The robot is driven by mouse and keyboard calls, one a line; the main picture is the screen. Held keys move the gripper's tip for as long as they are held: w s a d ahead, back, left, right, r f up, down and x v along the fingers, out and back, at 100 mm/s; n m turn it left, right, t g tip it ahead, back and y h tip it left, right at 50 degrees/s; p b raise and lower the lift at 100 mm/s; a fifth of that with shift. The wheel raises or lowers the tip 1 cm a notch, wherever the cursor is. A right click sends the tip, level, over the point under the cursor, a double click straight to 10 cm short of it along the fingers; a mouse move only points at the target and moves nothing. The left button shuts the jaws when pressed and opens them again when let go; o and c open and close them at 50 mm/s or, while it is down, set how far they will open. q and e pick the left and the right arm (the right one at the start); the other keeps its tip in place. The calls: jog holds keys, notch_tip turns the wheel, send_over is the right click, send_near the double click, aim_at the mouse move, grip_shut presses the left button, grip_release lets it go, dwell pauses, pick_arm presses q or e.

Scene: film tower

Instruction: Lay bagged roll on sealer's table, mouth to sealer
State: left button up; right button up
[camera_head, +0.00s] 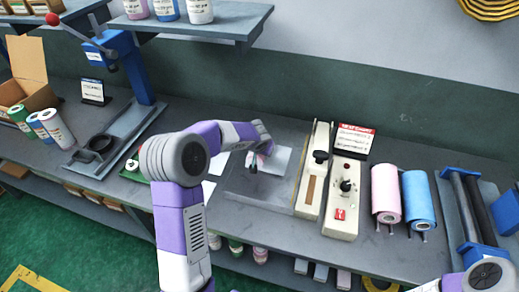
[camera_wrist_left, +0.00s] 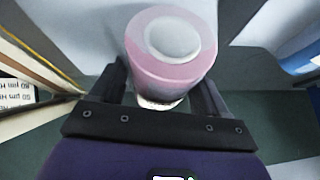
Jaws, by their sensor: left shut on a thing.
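My left gripper (camera_head: 258,160) is shut on the pink bagged roll (camera_wrist_left: 172,55), which shows between the fingers in the left wrist view with its pale round end toward the camera. In the head view the roll is mostly hidden by the wrist. A pale, flat sheet-like piece (camera_head: 283,160) shows beside it; I cannot tell if it is the bag's mouth. The gripper is over the sealer's grey table (camera_head: 245,190); contact cannot be told. The cream sealer (camera_head: 313,180) stands just right of the table.
A cream control box (camera_head: 343,200) with a black knob stands right of the sealer, a sign (camera_head: 356,138) behind it. A blue lever press (camera_head: 125,70) is at left. A shelf (camera_head: 190,20) hangs above.

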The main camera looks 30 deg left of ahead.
pick_arm(q)
jog(key=shift+f+b, duration=0.25)
jog(key=shift+b, duration=0.1)
jog(key=o, duration=1.3)
jog(key=shift+c, duration=0.2)
jog(key=p+v, duration=0.1)
jog(key=v, duration=0.6)
jog(key=shift+s+d+r, duration=0.1)
jog(key=shift+s+r, duration=0.05)
jog(key=shift+r, duration=0.05)
